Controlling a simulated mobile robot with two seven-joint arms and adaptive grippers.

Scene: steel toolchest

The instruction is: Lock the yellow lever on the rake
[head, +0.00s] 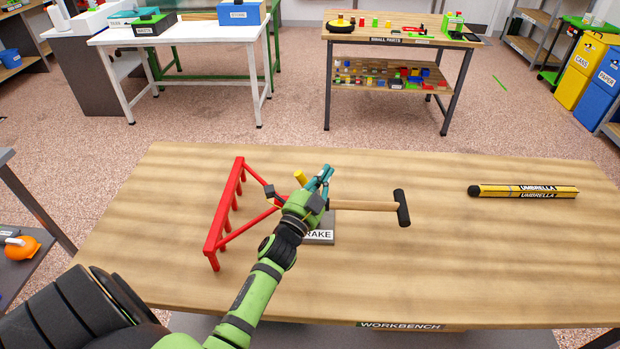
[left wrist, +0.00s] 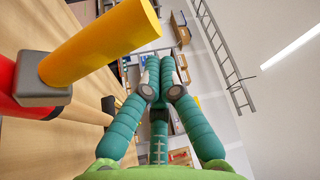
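The rake lies on the workbench (head: 450,240), with a red toothed head (head: 224,215), a wooden handle (head: 365,205) and a black T-shaped grip (head: 402,208). The yellow lever (head: 300,177) sticks up tilted from the rake's middle. In the left wrist view the lever (left wrist: 100,42) is large and close at upper left, rising from a grey block (left wrist: 42,80) beside a red part. My left gripper (head: 324,178) is just right of the lever in the head view. Its teal fingers (left wrist: 163,68) are drawn together with nothing between them, and the lever is outside them. My right gripper is not in view.
A grey RAKE plate (head: 321,236) is under the rake, partly hidden by my left arm. A yellow and black umbrella (head: 525,191) lies at the right of the workbench. The bench between the rake's grip and the umbrella is clear.

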